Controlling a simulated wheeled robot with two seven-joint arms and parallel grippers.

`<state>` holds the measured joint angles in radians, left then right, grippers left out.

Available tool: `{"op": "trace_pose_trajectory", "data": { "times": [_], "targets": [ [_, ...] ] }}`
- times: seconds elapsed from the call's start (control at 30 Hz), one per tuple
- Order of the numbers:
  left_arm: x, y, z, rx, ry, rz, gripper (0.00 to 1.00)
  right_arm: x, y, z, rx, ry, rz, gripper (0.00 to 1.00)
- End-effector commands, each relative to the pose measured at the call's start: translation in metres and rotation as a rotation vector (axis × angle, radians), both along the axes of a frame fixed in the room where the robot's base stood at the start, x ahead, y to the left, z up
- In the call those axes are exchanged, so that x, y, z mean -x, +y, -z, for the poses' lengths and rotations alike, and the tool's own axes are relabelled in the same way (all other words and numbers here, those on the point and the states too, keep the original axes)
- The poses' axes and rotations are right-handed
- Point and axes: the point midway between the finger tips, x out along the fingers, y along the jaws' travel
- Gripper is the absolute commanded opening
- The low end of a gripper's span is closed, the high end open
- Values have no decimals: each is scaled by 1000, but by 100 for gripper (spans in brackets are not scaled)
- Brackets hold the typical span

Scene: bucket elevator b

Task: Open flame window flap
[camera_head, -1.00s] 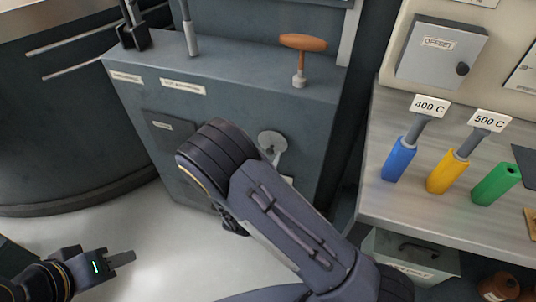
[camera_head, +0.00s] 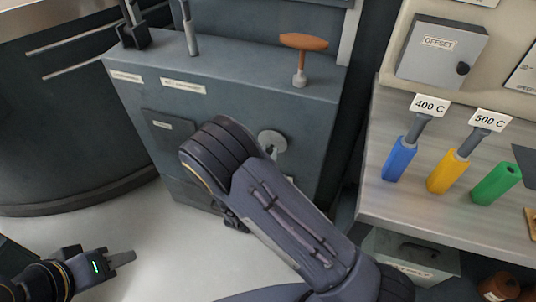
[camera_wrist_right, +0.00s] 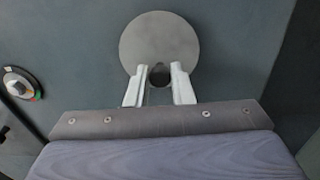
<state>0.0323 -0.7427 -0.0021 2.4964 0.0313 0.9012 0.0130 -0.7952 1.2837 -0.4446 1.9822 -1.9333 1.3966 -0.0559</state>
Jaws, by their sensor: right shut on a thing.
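A round grey metal disc, which looks like the flame window flap (camera_head: 272,142), is on the front face of the dark grey cabinet, partly hidden behind my right arm. In the right wrist view the disc (camera_wrist_right: 160,42) is straight ahead, with a small dark knob or hole (camera_wrist_right: 160,75) near its lower edge. My right gripper (camera_wrist_right: 160,80) has its two pale fingers on either side of that dark part and is shut on it. In the head view this gripper is hidden behind my arm. My left gripper (camera_head: 122,258) is low at the left, touching nothing; its finger opening is not clear.
The cabinet (camera_head: 230,85) carries an orange-handled lever (camera_head: 303,42) on top. A bench (camera_head: 450,225) at right holds blue (camera_head: 398,160), yellow (camera_head: 447,172) and green (camera_head: 497,184) handles. A small dial (camera_wrist_right: 20,85) is left of the disc. The floor near my left gripper is clear.

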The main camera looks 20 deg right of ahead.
Motion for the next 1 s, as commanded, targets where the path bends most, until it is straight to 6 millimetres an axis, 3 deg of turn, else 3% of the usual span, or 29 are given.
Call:
{"op": "trace_pose_trajectory", "data": {
  "times": [0.37,1.0],
  "targets": [
    [0,0,19,0,0,0,36,-6,9,3,-127,-86,0,0],
    [0,0,86,0,0,0,36,-26,39,-12,-621,-418,-1,0]
  ]
}}
